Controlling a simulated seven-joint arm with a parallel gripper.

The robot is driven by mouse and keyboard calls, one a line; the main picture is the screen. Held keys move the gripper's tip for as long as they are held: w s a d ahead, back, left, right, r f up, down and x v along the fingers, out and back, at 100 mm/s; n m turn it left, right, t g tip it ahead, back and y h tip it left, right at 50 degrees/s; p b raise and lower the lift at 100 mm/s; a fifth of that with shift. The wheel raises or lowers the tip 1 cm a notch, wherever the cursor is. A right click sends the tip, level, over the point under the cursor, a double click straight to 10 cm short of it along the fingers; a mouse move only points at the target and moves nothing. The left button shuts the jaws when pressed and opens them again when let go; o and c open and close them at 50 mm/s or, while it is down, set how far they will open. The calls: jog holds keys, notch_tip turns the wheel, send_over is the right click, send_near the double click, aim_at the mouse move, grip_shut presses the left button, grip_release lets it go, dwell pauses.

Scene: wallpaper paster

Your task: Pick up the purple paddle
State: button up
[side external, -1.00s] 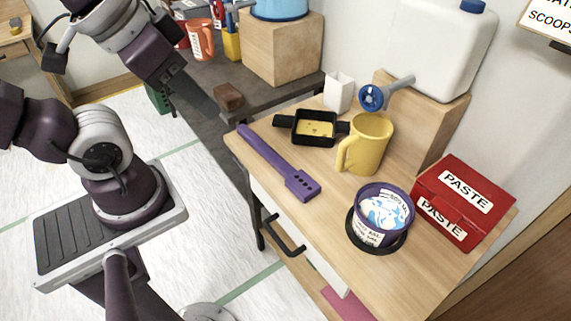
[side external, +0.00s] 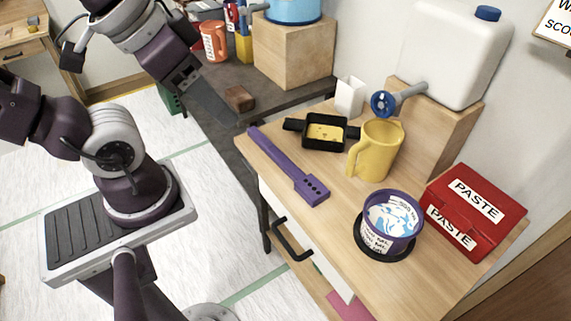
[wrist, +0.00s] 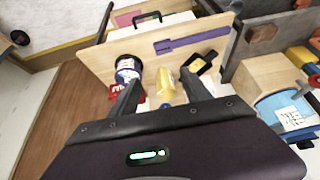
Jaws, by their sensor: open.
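The purple paddle (side external: 277,156) lies flat on the light wood table, close to its front left edge. Its wide end with several holes points toward the viewer in the side external view. It also shows in the wrist view (wrist: 192,40), beyond my fingers near the top. My gripper (wrist: 161,78) is open and empty, its two dark fingers spread apart. In the side external view my gripper (side external: 218,107) is up and left of the paddle, above the dark table, clear of the paddle.
Around the paddle on the wood table (side external: 375,280) are a black tray with yellow contents (side external: 325,133), a yellow mug (side external: 376,152), a purple tub (side external: 390,220) and a red paste box (side external: 473,212). A wooden block (side external: 292,50) stands on the dark table behind.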

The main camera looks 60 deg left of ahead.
jog(key=w+a+f+m+g+y, duration=0.1)
jog(key=w+a+m, duration=0.2)
jog(key=w, duration=0.3)
jog(key=w+a+f+m+g, duration=0.1)
jog(key=w+a+f+m, duration=0.15)
jog(key=w, duration=0.25)
jog(key=m+g, duration=0.3)
jog(key=m, duration=0.8)
send_over(267, 143)
jog(key=shift+h, duration=0.4)
jog(key=f, duration=2.1)
jog(key=shift+w+d+f, duration=0.2)
jog(key=shift+d, duration=0.2)
jog(key=shift+m+g, duration=0.3)
jog(key=shift+m, duration=0.15)
jog(key=f, duration=0.8)
jog(key=shift+s+a+f, duration=0.2)
jog(key=shift+a+f, duration=0.15)
jog(key=shift+f, duration=0.5)
grip_shut()
